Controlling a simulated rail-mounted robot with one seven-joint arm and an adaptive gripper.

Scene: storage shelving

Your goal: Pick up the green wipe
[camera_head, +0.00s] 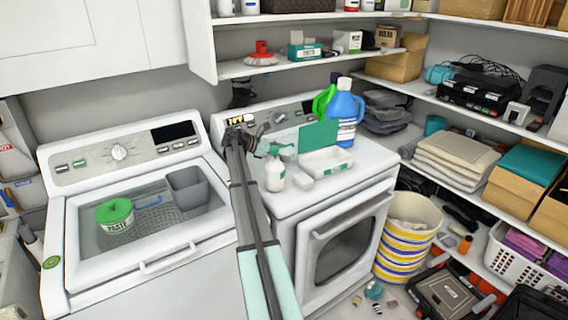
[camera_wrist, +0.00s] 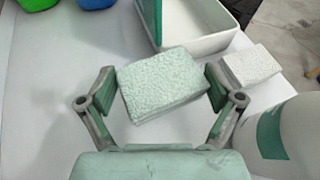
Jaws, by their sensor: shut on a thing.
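The green wipe (camera_wrist: 162,84) is a pale green, textured, folded block in the middle of the wrist view. My gripper (camera_wrist: 163,90) has one finger on each side of it and is shut on it. The wipe lies slightly tilted between the fingers, over the white top of the right-hand appliance (camera_head: 285,205). I cannot tell how high it is above that top. In the head view my gripper (camera_head: 268,148) is over the appliance, and the wipe is hard to tell from the gripper there.
Close by are a white tub (camera_head: 325,163) with a raised green lid (camera_head: 318,136), a white block (camera_head: 303,181) and a white bottle (camera_head: 275,176). Blue (camera_head: 345,112) and green (camera_head: 322,101) jugs stand behind. A shelf (camera_head: 300,62) hangs above. The left washer holds a green-lidded tub (camera_head: 115,214).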

